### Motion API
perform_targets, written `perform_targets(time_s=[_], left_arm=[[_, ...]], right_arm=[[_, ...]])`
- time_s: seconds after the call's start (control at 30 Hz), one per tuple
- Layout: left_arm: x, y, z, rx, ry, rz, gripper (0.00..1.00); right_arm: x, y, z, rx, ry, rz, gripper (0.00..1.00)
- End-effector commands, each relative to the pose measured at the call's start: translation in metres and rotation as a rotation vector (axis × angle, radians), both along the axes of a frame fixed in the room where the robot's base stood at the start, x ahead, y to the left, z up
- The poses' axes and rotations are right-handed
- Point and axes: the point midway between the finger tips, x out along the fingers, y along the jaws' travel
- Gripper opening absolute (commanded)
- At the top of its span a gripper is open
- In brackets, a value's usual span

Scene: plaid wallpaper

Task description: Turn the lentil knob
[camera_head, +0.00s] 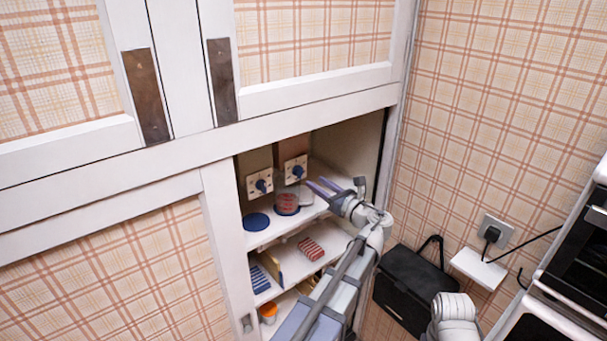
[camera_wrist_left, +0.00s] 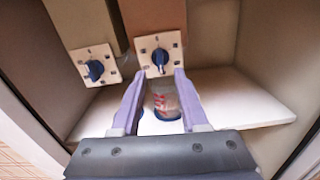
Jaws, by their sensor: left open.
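Two box-shaped dispensers stand in the open cupboard, each with a square beige plate and a blue knob. The left knob (camera_head: 261,186) shows also in the left wrist view (camera_wrist_left: 95,70). The right knob (camera_head: 298,171) is on the reddish-brown dispenser (camera_head: 290,150) and also shows in the left wrist view (camera_wrist_left: 160,58). No readable label tells which one is lentil. My left gripper (camera_head: 315,183) is open and empty, its purple fingers pointing at the right dispenser. In the left wrist view its fingertips (camera_wrist_left: 160,73) lie just below and either side of the right knob, apparently not touching it.
A clear container with reddish contents (camera_head: 287,204) stands below the right knob, and a blue disc (camera_head: 256,222) lies below the left one. Lower shelves hold small packs and an orange cup (camera_head: 268,313). A cupboard side wall (camera_head: 376,145) bounds the right.

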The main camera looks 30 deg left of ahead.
Motion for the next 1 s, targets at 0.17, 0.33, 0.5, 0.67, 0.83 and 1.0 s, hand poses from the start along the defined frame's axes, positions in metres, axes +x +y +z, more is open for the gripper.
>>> perform_targets(time_s=[0.17, 0.33, 0.5, 0.67, 0.83, 1.0], left_arm=[[0.005, 0.011, 0.0, -0.002, -0.001, 0.001, 0.44], [0.016, 0.036, -0.001, -0.003, -0.002, 0.003, 0.44], [0.024, 0.057, -0.001, -0.004, -0.003, 0.002, 0.44], [0.029, 0.069, -0.001, -0.004, -0.003, 0.001, 0.44], [0.029, 0.072, -0.001, -0.005, -0.003, 0.0, 0.44], [0.029, 0.072, -0.001, -0.005, -0.003, 0.0, 0.44]], right_arm=[[0.0, 0.0, 0.0, 0.0, 0.0, 0.0, 0.44], [0.0, 0.0, 0.0, 0.0, 0.0, 0.0, 0.44], [0.0, 0.0, 0.0, 0.0, 0.0, 0.0, 0.44], [0.0, 0.0, 0.0, 0.0, 0.0, 0.0, 0.44], [0.0, 0.0, 0.0, 0.0, 0.0, 0.0, 0.44], [0.0, 0.0, 0.0, 0.0, 0.0, 0.0, 0.44]])
